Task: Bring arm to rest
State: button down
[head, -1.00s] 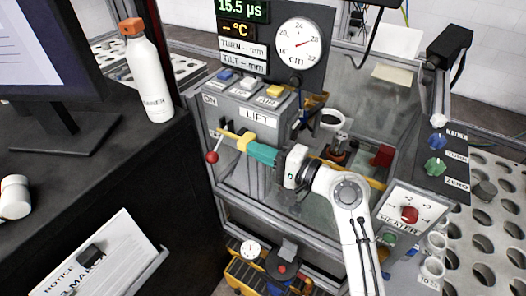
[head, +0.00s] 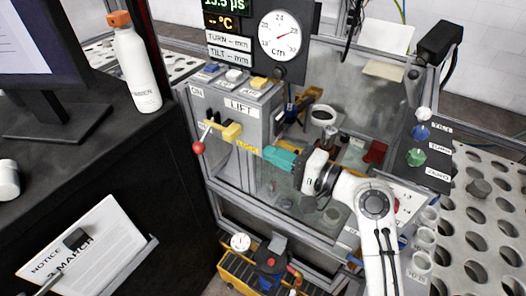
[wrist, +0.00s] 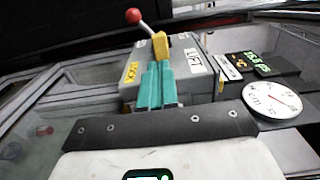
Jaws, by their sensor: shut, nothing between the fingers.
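My gripper (head: 266,153) has teal fingers, pressed together and empty. In the head view it hangs in front of the grey LIFT box (head: 245,108), to the right of the box's yellow handle (head: 231,131), with a small gap between. A lever with a red ball (head: 198,147) sticks out at the box's left side. In the wrist view the shut fingers (wrist: 157,78) point at the box, with the yellow handle (wrist: 160,45) and the red ball (wrist: 133,16) beyond their tips. My white arm reaches in from the lower right.
The frame's front rail (head: 285,230) runs below my arm. A round dial (head: 279,35) stands behind the box. Knobs, including a green one (head: 416,157), sit on the right panel. A white bottle (head: 138,70) and a monitor stand on the dark desk at left.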

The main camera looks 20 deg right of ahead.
jog(key=shift+b+v, duration=0.6)
jog(key=shift+v, duration=2.1)
jog(key=s+d+f+n+g+h, duration=0.1)
jog(key=s+f+n+g+h, duration=0.25)
jog(key=s+f, duration=0.45)
jog(key=s+f+n+g+h, duration=0.2)
jog(key=s+f+n+g, duration=0.15)
jog(key=f, duration=0.75)
jog(key=s+d+f+n+g+h, duration=0.1)
jog(key=s+d+f+g+h, duration=0.1)
jog(key=s, duration=0.5)
jog(key=s+d+f+n+g+h, duration=0.2)
jog(key=s+f+g+h, duration=0.1)
jog(key=s, duration=0.4)
jog(key=shift+s+f+g, duration=0.3)
jog(key=shift+f+g, duration=0.3)
jog(key=shift+g, duration=0.2)
jog(key=c, duration=1.8)
grip_release()
jog(key=shift+d, duration=0.1)
